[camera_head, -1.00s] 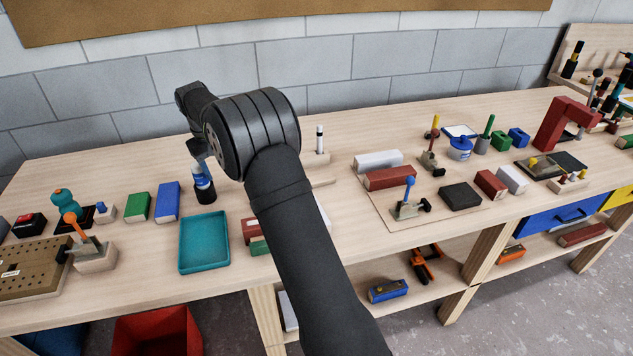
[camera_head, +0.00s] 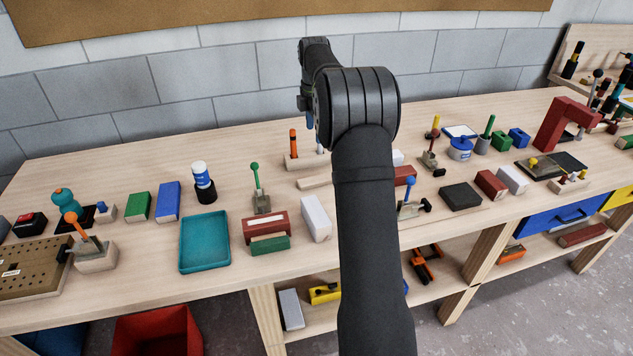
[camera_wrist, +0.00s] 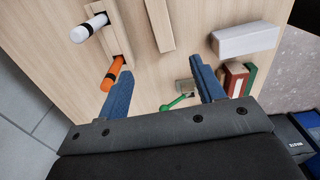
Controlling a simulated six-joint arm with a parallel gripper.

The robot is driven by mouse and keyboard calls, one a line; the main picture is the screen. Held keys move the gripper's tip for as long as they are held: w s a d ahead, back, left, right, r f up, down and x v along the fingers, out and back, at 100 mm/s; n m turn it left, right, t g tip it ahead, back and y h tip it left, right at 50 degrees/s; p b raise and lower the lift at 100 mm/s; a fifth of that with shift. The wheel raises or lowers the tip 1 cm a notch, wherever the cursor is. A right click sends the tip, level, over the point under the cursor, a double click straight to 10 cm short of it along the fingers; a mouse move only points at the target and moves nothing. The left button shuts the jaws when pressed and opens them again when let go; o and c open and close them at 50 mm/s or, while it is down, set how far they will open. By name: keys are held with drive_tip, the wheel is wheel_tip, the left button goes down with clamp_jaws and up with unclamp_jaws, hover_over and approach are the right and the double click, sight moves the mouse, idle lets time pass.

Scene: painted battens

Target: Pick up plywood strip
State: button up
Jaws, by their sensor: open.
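The plywood strip (camera_head: 316,182) is a pale, flat piece lying on the bench, just in front of a wooden peg holder. My arm hides its right part in the head view. In the wrist view the strip (camera_wrist: 160,25) runs up out of the top edge, beyond and between my fingertips. My gripper (camera_wrist: 163,80) is open, its two blue fingers wide apart with nothing between them. In the head view most of the gripper is hidden behind my wrist, with a bit of blue showing above the bench.
The peg holder (camera_wrist: 116,32) carries an orange peg (camera_wrist: 113,72) and a white-and-black peg (camera_wrist: 89,27) beside the strip. A green-handled lever (camera_head: 257,178), a red block (camera_head: 265,226), a green block (camera_head: 270,244) and a white block (camera_head: 316,217) stand nearby. A teal tray (camera_head: 205,267) is further left.

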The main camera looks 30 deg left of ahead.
hover_over(316, 179)
drive_tip(key=f, duration=1.1)
drive_tip(key=shift+a+f, duration=0.2)
drive_tip(key=shift+f, duration=0.2)
drive_tip(key=shift+d+f, duration=0.15)
drive_tip(key=shift+f, duration=1.25)
drive_tip(key=shift+d+f, duration=0.1)
drive_tip(key=shift+f, duration=1.25)
drive_tip(key=c, duration=1.1)
drive_tip(key=shift+r, duration=0.15)
